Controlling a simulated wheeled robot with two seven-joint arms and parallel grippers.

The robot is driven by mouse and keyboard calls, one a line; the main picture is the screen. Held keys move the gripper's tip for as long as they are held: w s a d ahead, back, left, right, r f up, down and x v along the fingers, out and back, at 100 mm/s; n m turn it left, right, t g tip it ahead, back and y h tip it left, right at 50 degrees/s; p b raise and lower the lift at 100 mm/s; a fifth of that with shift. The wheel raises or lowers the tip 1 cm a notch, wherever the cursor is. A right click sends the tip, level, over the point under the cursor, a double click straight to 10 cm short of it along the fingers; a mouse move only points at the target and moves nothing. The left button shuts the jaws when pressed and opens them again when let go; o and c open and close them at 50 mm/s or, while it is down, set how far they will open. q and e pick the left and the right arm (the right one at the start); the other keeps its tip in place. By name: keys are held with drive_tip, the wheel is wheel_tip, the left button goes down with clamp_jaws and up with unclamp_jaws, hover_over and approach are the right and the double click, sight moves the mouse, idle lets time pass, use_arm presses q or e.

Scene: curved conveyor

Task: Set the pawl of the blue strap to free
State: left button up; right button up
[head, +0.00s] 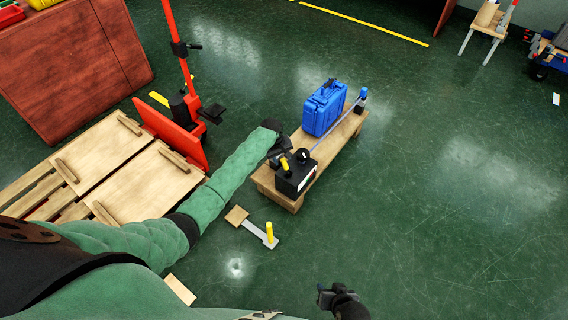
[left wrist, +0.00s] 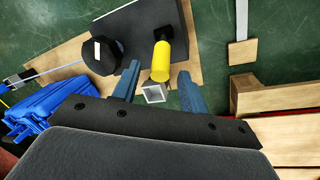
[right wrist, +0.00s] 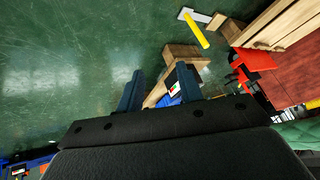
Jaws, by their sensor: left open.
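A blue strap (head: 324,136) runs past a blue case (head: 325,108) on a low wooden bench (head: 345,134). At the near end is a black box (head: 296,180) with a black round drum (left wrist: 102,52) and a yellow-handled lever (left wrist: 161,62), possibly the pawl lever. The strap (left wrist: 62,68) meets the drum in the left wrist view. My left gripper (left wrist: 158,76) is open over the box, with the yellow handle lined up between its fingertips. I cannot tell its depth between them. My right gripper (head: 327,294) is open and empty, away from the bench.
A yellow-handled bar (head: 269,233) with a wooden pad lies on the floor near the bench. Pallets (head: 125,160) and a red lifter (head: 188,105) stand at the left. A blue post (head: 362,94) is at the bench's far end.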

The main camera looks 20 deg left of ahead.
sight(284, 163)
use_arm(q)
drive_tip(key=shift+w+d+f, duration=0.15)
drive_tip(key=shift+d+f, duration=0.05)
drive_tip(key=shift+f, duration=0.85)
drive_tip(key=shift+w+d+f, duration=0.1)
drive_tip(key=shift+d+f, duration=0.05)
drive_tip(key=shift+f, duration=0.9)
clamp_jaws()
